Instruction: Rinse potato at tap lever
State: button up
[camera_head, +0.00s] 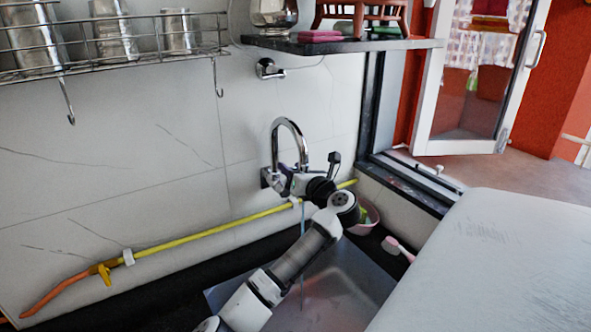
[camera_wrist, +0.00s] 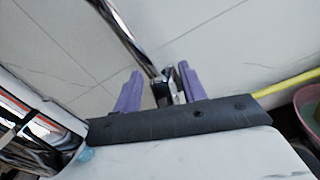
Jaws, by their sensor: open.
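The chrome tap (camera_head: 290,127) is on the tiled wall, its curved spout above the sink (camera_head: 345,290). My gripper (camera_head: 285,184) is at the tap's base, its arm reaching up over the sink. In the wrist view the purple fingers of my gripper (camera_wrist: 160,90) are open and apart. A small dark and silver part, seemingly the tap lever (camera_wrist: 164,90), shows between or just behind the fingertips; I cannot tell if they touch it. The chrome spout (camera_wrist: 124,32) runs past above. A thin bluish streak, apparently water (camera_head: 302,245), falls beside my arm. No potato is visible.
A yellow pipe (camera_head: 215,233) runs along the wall behind my arm. A pink bowl (camera_head: 371,217) and a pink-and-white brush (camera_head: 398,249) are right of the sink. A wire rack (camera_head: 120,45) and a shelf (camera_head: 345,45) hang above. A white surface (camera_head: 490,265) fills the right foreground.

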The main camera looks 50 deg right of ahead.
jog(key=b+v, duration=0.4)
jog(key=v, duration=1)
jog(key=shift+w, duration=0.1)
